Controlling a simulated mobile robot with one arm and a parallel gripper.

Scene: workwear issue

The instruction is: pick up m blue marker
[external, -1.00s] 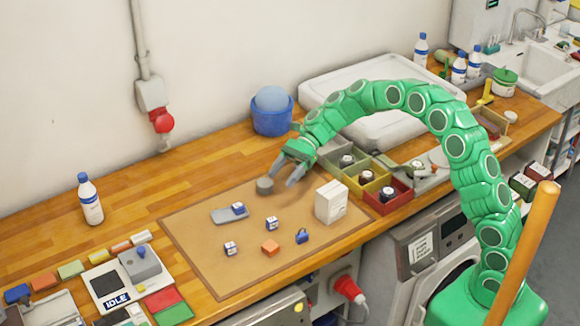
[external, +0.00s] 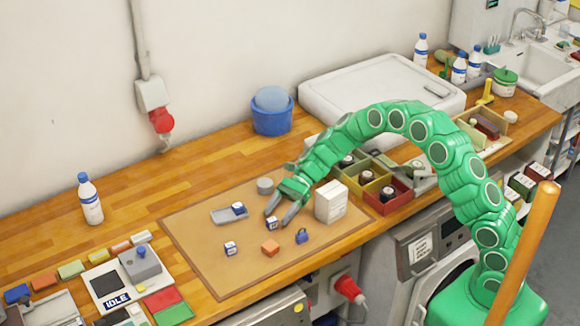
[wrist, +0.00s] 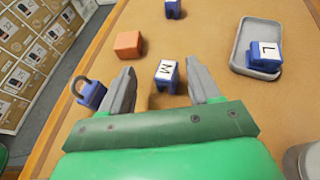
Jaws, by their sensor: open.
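The M blue marker (wrist: 166,76) is a small blue block with a white face lettered M. It stands on the brown mat (external: 200,270), and it also shows in the external view (external: 271,223). My gripper (wrist: 161,67) is open, with one grey finger on each side of the M marker. I cannot tell whether either finger touches it; in the wrist view a gap shows on both sides. In the external view my gripper (external: 277,219) is low over the mat, its fingertips around the marker.
An L marker (wrist: 268,50) sits on a grey tray (wrist: 243,52). Another blue marker (external: 230,248), an orange block (external: 270,247), a blue padlock (external: 302,236), a white box (external: 331,202) and a grey cylinder (external: 265,186) stand around on the mat. The mat's front left is clear.

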